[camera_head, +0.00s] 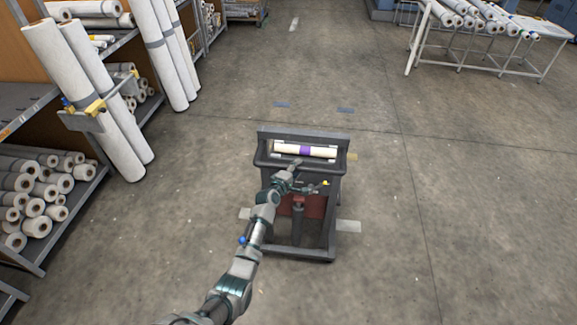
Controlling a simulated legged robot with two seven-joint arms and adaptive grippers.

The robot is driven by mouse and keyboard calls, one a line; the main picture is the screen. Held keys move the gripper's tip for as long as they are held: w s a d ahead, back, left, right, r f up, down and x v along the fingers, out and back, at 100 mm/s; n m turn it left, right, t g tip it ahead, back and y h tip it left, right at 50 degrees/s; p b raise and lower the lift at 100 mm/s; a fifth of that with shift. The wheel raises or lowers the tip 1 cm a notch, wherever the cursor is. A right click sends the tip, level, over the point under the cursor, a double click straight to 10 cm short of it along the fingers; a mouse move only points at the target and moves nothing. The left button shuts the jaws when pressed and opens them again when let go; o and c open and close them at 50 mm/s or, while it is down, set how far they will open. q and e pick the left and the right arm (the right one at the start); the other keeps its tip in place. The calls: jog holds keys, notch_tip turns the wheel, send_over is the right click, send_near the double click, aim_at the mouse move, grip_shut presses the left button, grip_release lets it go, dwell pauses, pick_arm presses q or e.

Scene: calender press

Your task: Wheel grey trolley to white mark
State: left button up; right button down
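The dark grey trolley (332,225) stands upright on the floor in the middle of the head view. A pale roll with a purple band (305,150) lies across its top. My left arm reaches up from the bottom, and my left gripper (292,174) is at the trolley's near top edge, overlapping it in view. The fingers are too small to tell whether they are open or shut, or touching the trolley. My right gripper is out of view.
Shelves of rolls (42,190) line the left side, with tall rolls (85,95) leaning there. A white table with rolls (535,55) stands at the back right. Surrounding floor is clear.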

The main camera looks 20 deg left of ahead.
pick_arm(q)
jog(key=shift+d+r, duration=0.1)
jog(key=shift+r, duration=0.05)
jog(key=shift+s+a+r, duration=0.1)
jog(key=shift+s+a, duration=0.1)
jog(key=d+v, duration=0.1)
jog(key=v, duration=0.6)
jog(key=shift+a, duration=0.45)
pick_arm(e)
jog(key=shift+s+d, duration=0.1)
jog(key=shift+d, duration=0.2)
pick_arm(q)
jog(key=shift+s, duration=0.1)
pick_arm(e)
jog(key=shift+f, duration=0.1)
